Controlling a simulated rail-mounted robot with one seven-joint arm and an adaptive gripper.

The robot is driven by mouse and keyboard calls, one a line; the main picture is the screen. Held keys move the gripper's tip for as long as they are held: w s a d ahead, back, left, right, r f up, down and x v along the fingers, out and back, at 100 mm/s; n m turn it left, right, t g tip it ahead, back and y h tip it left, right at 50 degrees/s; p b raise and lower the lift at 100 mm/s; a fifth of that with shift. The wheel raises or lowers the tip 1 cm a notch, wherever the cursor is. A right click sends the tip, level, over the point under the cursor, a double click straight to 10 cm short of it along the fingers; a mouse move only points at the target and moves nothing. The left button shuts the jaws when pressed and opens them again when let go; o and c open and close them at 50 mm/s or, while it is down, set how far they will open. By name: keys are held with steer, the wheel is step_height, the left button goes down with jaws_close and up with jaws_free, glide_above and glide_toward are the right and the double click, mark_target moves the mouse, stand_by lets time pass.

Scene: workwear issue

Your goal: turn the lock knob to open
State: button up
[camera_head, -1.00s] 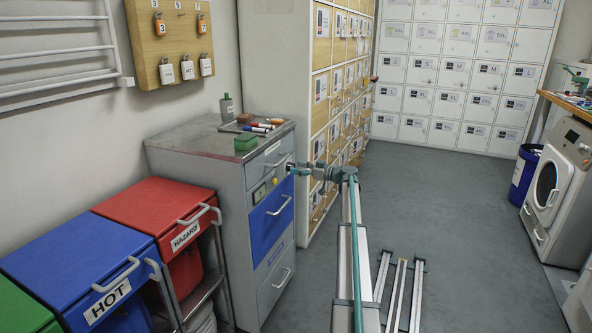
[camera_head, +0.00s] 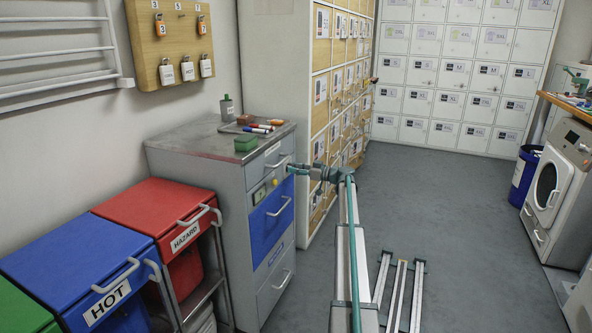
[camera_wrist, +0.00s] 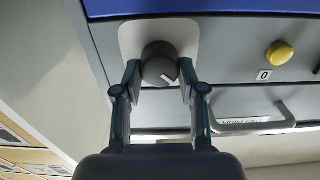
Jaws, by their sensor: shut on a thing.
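The lock knob (camera_wrist: 158,62) is a dark round knob with a white mark on its face, set on a light plate (camera_wrist: 130,38) on the grey cabinet front. In the wrist view my gripper (camera_wrist: 159,74) has one finger on each side of the knob and is shut on it. In the head view my gripper (camera_head: 293,169) is at the cabinet (camera_head: 257,176), just below the top drawer handle. The knob is hidden behind it there. The white mark slants, pointing toward the lower right in the wrist view.
A drawer handle (camera_wrist: 252,125) is close to the right finger. The blue drawer (camera_head: 272,212) is shut.

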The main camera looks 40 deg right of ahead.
steer(key=shift+d+f+m+p, duration=0.1)
steer(key=shift+m+p, duration=2.15)
steer(key=shift+m, duration=2.25)
steer(key=shift+d+f+m+p, duration=0.1)
steer(key=shift+m+p, duration=2.15)
steer(key=shift+m, duration=2.25)
steer(key=o, duration=1.1)
steer(key=shift+o, duration=0.2)
